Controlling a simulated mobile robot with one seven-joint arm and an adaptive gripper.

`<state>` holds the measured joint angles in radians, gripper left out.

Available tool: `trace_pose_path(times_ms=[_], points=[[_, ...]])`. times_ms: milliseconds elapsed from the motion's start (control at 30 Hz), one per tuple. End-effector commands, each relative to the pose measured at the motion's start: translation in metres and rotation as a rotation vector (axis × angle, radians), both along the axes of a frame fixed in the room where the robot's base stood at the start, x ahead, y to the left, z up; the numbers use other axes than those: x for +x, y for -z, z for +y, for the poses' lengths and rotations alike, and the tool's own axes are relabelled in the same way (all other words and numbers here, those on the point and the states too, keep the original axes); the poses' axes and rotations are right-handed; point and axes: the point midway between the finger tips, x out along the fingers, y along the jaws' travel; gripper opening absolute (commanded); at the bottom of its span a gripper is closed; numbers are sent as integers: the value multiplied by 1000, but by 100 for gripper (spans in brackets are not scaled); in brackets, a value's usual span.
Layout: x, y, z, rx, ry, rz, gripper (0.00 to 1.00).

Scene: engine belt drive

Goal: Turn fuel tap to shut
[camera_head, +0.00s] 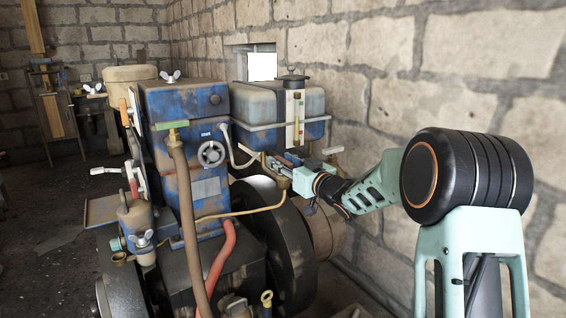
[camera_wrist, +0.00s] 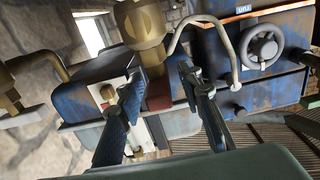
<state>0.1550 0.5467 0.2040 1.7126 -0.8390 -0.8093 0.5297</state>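The fuel tap seems to be the brass fitting (camera_wrist: 142,27) below the tank, with a thin grey pipe curving off it; the wrist view looks upside down. A dark red part (camera_wrist: 158,102) shows between my fingers; I cannot tell if it is the tap's lever. My gripper (camera_wrist: 162,88) is open, one finger on each side of that red part, with no clear contact. In the head view, my gripper (camera_head: 277,164) reaches in from the right under the tank, and its fingers partly hide the tap. The lever's angle is not clear.
The blue-grey tank (camera_head: 262,103) with its cream sight gauge (camera_head: 295,118) is just above my gripper. The blue engine block (camera_head: 190,105) with a small handwheel (camera_head: 211,154) is to the left. A dark flywheel (camera_head: 285,235) is below. A stone wall (camera_head: 385,85) stands behind.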

Motion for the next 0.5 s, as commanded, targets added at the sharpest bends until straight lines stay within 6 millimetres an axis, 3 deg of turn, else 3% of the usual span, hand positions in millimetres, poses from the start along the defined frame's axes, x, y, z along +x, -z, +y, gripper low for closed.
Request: trace_pose_path(times_ms=[200, 500], points=[[0, 0, 0, 0, 0, 0, 31], [0, 0, 0, 0, 0, 0, 0]])
